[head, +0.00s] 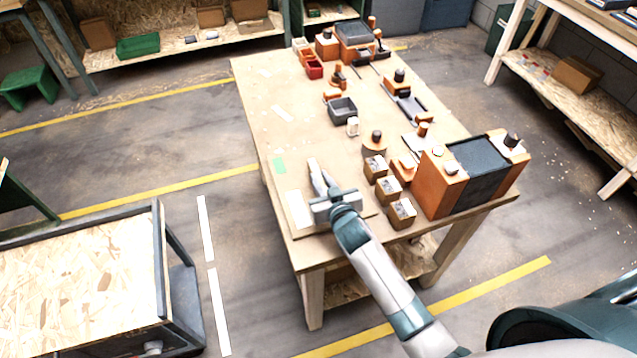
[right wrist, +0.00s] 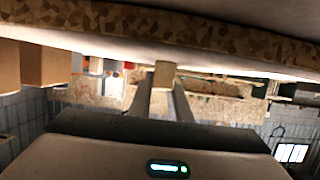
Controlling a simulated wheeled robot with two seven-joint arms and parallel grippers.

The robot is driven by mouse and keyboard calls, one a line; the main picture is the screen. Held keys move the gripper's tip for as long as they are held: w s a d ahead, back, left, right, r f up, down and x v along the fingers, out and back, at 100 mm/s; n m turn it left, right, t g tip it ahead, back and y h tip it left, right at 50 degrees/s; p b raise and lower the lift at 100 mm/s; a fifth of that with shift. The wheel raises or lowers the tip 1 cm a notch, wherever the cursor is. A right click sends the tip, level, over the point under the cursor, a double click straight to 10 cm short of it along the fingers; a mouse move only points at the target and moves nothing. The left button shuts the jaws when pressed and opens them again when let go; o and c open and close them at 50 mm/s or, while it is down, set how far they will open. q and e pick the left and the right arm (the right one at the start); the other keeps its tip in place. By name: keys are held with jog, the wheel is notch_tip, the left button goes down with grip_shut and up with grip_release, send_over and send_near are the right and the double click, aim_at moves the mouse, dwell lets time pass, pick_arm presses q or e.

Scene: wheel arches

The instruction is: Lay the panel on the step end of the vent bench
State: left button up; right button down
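The wooden bench (head: 268,110) stands in the middle of the head view. A flat tan panel (head: 358,209) lies at its near left corner, partly hidden under my right gripper (head: 318,186). A pale strip (head: 299,210) shows at the panel's left side. In the right wrist view, the two grey fingers (right wrist: 164,88) reach forward with a gap between them. A small tan block shows at their tips, and I cannot tell whether it is gripped or lies behind. A speckled board edge (right wrist: 160,27) crosses the top of that view. My left gripper is not in view.
A large orange block with a dark middle (head: 478,170) stands at the bench's near right. Small wooden blocks (head: 388,188) sit between it and my gripper. A dark grey bin (head: 342,110) and red bins (head: 313,68) stand farther back. The bench's left side is mostly clear.

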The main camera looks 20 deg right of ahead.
aim_at(321, 181)
jog(key=shift+r, duration=0.2)
notch_tip(321, 181, up, 9)
jog(key=shift+r+b, duration=0.1)
jog(key=shift+b, duration=0.6)
jog(key=shift+r, duration=0.35)
dwell(0.4)
jog(key=s+d+r+b, duration=0.1)
jog(key=s+r+b, duration=0.2)
jog(key=s+r, duration=0.7)
jog(key=shift+d+r+h, duration=0.15)
jog(key=shift+r+h, duration=0.15)
jog(key=shift+r, duration=0.25)
